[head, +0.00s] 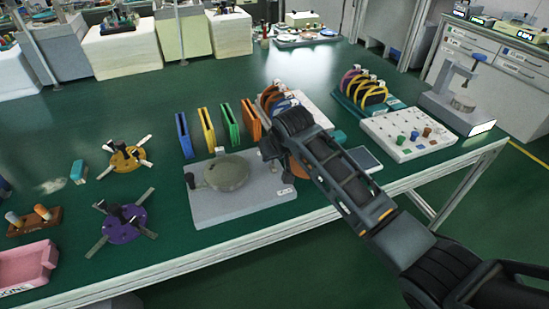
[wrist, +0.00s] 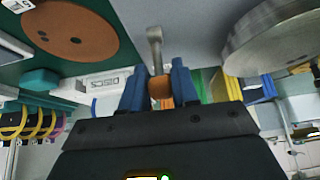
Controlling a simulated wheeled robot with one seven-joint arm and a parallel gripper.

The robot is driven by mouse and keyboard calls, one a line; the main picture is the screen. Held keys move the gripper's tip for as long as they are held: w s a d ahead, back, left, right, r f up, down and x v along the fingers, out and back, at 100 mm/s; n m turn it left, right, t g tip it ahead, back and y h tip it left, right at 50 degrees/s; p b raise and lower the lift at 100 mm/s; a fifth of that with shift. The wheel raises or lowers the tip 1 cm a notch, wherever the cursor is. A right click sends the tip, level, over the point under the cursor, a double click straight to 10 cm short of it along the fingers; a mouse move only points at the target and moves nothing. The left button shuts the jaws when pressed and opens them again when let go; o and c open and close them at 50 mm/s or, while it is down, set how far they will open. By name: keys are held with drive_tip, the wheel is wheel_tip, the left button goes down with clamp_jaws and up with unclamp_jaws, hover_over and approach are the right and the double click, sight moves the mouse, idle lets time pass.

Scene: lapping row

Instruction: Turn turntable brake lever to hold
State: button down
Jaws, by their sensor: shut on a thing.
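The turntable has a round grey-green disc (head: 226,172) on a pale grey base (head: 240,205), on the green bench. In the wrist view, the disc (wrist: 285,40) shows at top right beside the base's face (wrist: 195,25). The brake lever (wrist: 155,45) is a silver rod standing out from that face. My gripper (wrist: 159,85) has its two blue fingers closed around the lever's end, where an orange-brown part shows. In the head view, my gripper (head: 268,148) is at the base's right side, and my arm hides the lever. I cannot read any lever position marking.
Upright blue, yellow, green and orange panels (head: 206,130) stand behind the turntable. Fixtures with a yellow disc (head: 127,158) and a purple disc (head: 122,222) lie left. A white tray with knobs (head: 405,135) sits right. A pink bin (head: 28,265) is front left.

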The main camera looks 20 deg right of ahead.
drive_tip(key=s+t+b, duration=0.1)
drive_tip(key=t+b, duration=0.1)
drive_tip(key=s+f+t+b, duration=0.1)
drive_tip(key=t, duration=0.1)
drive_tip(key=shift+s+b, duration=0.2)
drive_tip(key=shift+b, duration=0.2)
drive_tip(key=t+b, duration=0.2)
drive_tip(key=shift+s+f+b, duration=0.25)
drive_tip(key=shift+s+b, duration=0.15)
drive_tip(key=shift+s+t+b, duration=0.25)
drive_tip(key=shift+t+b, duration=0.65)
drive_tip(key=shift+r, duration=0.15)
drive_tip(key=c, duration=0.9)
unclamp_jaws()
drive_tip(key=shift+s, duration=0.1)
